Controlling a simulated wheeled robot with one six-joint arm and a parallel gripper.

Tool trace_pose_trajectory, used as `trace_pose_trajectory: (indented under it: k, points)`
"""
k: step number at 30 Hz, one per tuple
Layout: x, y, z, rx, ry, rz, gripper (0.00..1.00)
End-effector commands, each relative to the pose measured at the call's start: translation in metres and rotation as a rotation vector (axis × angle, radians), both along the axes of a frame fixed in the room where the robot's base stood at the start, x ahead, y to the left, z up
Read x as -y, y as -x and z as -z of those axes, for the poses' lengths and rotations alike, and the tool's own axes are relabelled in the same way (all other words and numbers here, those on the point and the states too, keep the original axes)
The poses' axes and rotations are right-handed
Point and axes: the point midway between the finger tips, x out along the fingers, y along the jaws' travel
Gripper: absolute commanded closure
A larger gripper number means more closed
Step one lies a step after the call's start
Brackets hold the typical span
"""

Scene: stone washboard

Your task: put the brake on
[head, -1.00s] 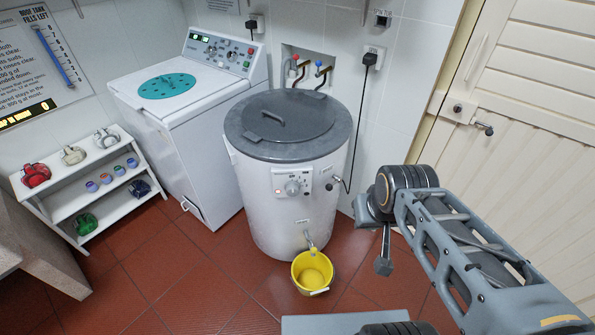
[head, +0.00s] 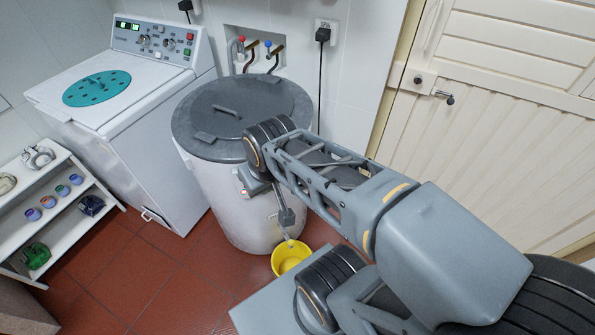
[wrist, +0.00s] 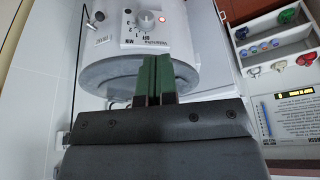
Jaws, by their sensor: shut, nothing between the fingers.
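No part is labelled as a brake. A small pale metal lever or pedal (head: 150,215) sits low on the front of the white washing machine (head: 165,140), near the floor; I cannot tell whether it is the brake. In the head view my arm hides part of the boiler's front.
A white shelf rack (head: 55,215) with coloured cups and jugs stands at the left. The boiler has a grey lid (head: 240,112). A cream door with a latch (head: 440,97) is at the right. Red floor tiles (head: 130,265) are clear between rack and boiler.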

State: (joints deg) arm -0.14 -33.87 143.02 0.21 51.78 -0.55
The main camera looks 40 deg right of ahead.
Motion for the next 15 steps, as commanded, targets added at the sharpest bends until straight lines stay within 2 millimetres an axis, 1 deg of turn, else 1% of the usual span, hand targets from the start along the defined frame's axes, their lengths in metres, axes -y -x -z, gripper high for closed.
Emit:
trace_pose_trajectory:
  k: [2,5,8,11,12,14,15]
  points:
    - [0.004,-0.006,0.003,-0.011,0.001,-0.002,1.0]
    - [0.012,-0.022,0.008,-0.04,0.004,-0.021,1.0]
    - [0.031,-0.048,0.018,-0.083,0.002,-0.05,1.0]
    - [0.06,-0.077,0.033,-0.127,-0.01,-0.091,1.0]
    - [0.073,-0.089,0.039,-0.141,-0.019,-0.11,1.0]
    - [0.095,-0.105,0.051,-0.162,-0.033,-0.138,1.0]
    - [0.109,-0.114,0.059,-0.172,-0.045,-0.157,1.0]
